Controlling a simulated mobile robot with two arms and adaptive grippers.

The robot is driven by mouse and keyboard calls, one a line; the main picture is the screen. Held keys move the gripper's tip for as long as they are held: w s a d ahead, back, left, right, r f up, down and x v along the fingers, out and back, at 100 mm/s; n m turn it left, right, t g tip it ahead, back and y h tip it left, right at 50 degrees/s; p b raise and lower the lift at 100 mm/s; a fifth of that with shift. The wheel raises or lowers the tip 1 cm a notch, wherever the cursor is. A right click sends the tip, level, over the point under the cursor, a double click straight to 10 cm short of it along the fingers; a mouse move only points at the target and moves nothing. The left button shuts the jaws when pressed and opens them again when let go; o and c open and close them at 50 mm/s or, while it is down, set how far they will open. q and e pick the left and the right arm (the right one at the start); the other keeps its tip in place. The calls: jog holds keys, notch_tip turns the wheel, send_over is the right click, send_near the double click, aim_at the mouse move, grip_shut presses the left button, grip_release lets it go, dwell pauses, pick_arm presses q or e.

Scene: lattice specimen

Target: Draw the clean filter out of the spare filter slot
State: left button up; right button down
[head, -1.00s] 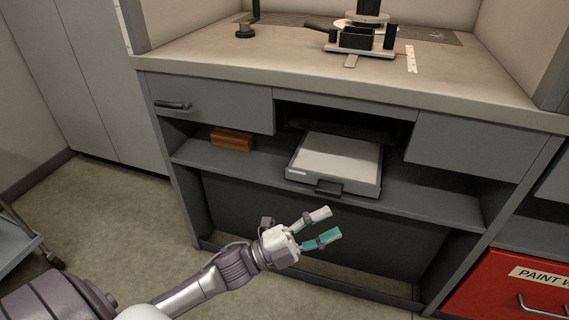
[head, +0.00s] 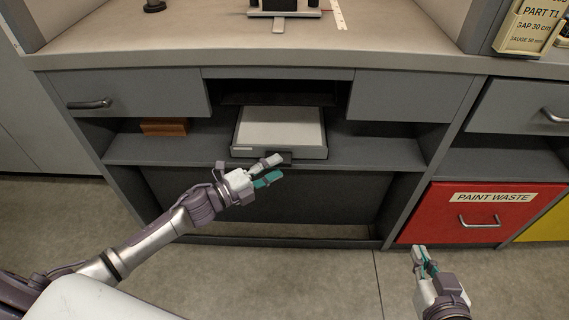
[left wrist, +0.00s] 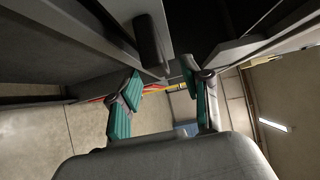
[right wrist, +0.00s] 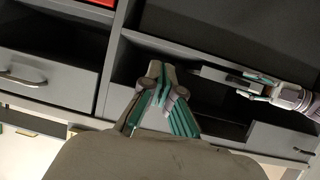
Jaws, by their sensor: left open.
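The clean filter (head: 282,130) appears as a flat pale-topped grey box with a dark front handle (head: 282,158). It sticks out of the dark spare filter slot (head: 280,92) under the worktop and rests over the shelf. My left gripper (head: 270,170) is open and empty just in front of the handle, covering its left part in the head view. In the left wrist view the dark handle (left wrist: 150,45) lies ahead, above the fingers, not between them. My right gripper (head: 424,256) is shut and empty, low at the right, well away from the filter.
A brown block (head: 164,128) lies on the shelf at left. Closed drawers flank the slot. The red paint waste drawer (head: 465,214) stands at right, behind my right gripper. The floor in front is clear.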

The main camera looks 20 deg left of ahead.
pick_arm(q)
jog(key=shift+x, duration=2.05)
pick_arm(e)
jog(key=shift+w+a+r+t, duration=0.2)
jog(key=shift+w+r+t, duration=0.2)
jog(key=shift+r, duration=0.2)
jog(key=shift+w+a+r+t, duration=0.15)
jog(key=shift+w+r+t, duration=0.1)
jog(key=shift+r+t, duration=0.25)
pick_arm(q)
jog(key=shift+c, duration=0.2)
pick_arm(e)
jog(key=shift+r, duration=0.1)
pick_arm(q)
grip_shut()
